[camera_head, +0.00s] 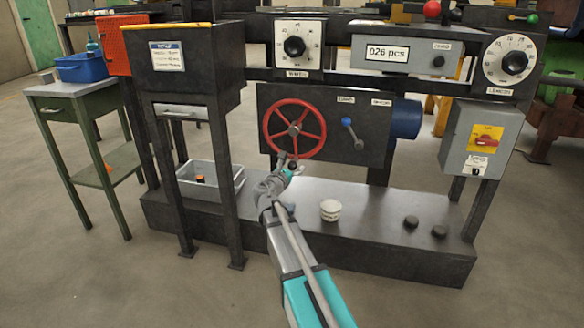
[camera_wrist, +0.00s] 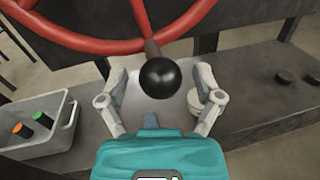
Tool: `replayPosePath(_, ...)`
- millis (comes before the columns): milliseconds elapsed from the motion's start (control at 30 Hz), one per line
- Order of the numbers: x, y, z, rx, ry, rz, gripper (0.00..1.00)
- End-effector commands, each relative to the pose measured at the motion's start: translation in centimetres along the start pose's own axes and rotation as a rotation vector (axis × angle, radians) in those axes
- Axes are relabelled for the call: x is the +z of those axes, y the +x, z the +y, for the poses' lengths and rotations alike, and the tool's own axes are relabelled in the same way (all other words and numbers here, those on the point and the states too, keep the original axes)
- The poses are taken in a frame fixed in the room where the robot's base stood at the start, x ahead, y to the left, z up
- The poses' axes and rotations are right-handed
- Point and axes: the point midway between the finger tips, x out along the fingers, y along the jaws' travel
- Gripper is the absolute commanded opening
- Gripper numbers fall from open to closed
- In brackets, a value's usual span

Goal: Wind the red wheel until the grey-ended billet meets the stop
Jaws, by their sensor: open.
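The red wheel (camera_head: 295,129) is a spoked handwheel on a dark panel in the middle of the machine. Its rim also crosses the top of the wrist view (camera_wrist: 100,40). A black ball knob (camera_wrist: 160,78) on a short stem sticks out from its lower rim. My gripper (camera_head: 288,164) is at the bottom of the wheel. In the wrist view, its fingers are open on either side of the knob, with gaps showing. I cannot make out a grey-ended billet or a stop in either view.
A grey bin (camera_head: 212,188) at left holds billets with orange (camera_wrist: 20,130) and green (camera_wrist: 44,119) ends. A blue-knobbed lever (camera_head: 352,134) is right of the wheel. A white stack (camera_head: 330,210) and two dark discs (camera_head: 411,222) lie on the base plate.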

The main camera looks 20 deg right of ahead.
Motion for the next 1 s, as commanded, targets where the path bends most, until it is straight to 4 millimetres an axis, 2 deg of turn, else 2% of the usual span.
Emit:
replayPosePath(167,0.0,-0.01,-0.01,0.0,0.0,0.0,0.84)
replayPosePath(633,0.0,-0.01,0.0,0.0,0.0,0.0,0.0)
replayPosePath(1000,0.05,0.31,-0.27,-0.007,0.013,0.002,0.0)
